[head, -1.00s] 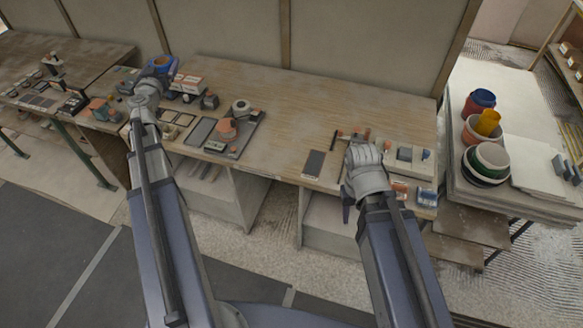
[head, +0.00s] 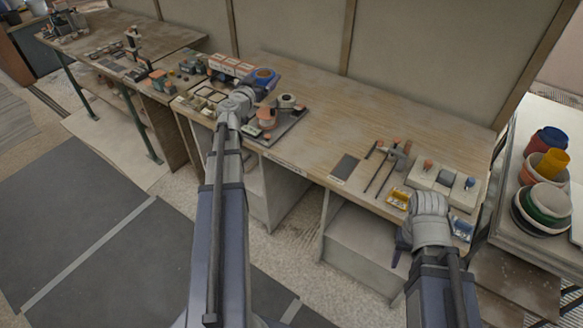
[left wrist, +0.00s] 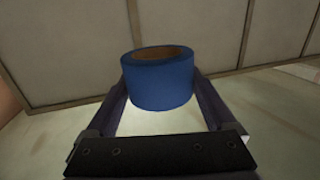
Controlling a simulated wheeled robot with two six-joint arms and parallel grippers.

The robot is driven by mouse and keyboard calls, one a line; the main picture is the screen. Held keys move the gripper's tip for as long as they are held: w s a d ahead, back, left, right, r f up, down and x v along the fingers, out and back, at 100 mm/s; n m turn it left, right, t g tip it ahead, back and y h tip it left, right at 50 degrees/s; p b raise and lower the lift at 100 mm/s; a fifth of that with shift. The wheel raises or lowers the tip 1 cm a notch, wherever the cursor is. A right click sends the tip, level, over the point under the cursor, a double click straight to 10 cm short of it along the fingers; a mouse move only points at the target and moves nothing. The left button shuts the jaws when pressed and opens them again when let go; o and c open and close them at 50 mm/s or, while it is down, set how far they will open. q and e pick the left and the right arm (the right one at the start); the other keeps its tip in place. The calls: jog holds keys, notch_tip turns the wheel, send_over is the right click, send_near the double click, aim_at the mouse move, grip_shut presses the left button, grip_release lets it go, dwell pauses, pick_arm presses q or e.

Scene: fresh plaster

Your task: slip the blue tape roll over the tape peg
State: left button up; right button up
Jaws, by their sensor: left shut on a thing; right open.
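The blue tape roll (head: 264,74) is held by my left gripper (head: 258,86), above the back of the bench, behind a dark tray. In the left wrist view the blue roll (left wrist: 160,82) sits between the two fingers (left wrist: 160,104), its brown-lined hole facing up. My left gripper is shut on it. The roll looks clear of the bench top. I cannot make out the tape peg for certain; a pale grey round piece (head: 287,101) stands on the tray, just right of and in front of the roll. My right gripper (head: 400,246) is open and empty, in front of the bench's right part.
The dark tray (head: 290,128) also holds an orange piece (head: 266,117). Orange-and-white boxes (head: 232,66) stand close left of the roll. Tools and a yellow box (head: 398,198) lie near my right gripper. The bench's middle (head: 335,120) is clear. A wall rises behind.

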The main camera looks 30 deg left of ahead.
pick_arm(q)
jog(key=d+f+m+h+b, duration=0.1)
jog(key=d+f+h+b, duration=0.1)
jog(key=d+f+b, duration=0.2)
jog(key=d+f+m+h+b, duration=0.1)
jog(key=d+f+b, duration=0.4)
jog(key=f+b, duration=0.5)
jog(key=shift+w+f+m+h+b, duration=0.4)
jog(key=shift+f+h, duration=0.3)
jog(key=shift+f, duration=0.75)
jog(key=shift+d+f, duration=0.1)
jog(key=b, duration=0.6)
send_over(290, 154)
notch_tip(290, 154, down, 6)
jog(key=shift+d+f, duration=0.1)
notch_tip(290, 154, down, 4)
jog(key=b, duration=0.3)
jog(key=shift+r+b, duration=0.2)
jog(key=shift+b, duration=0.2)
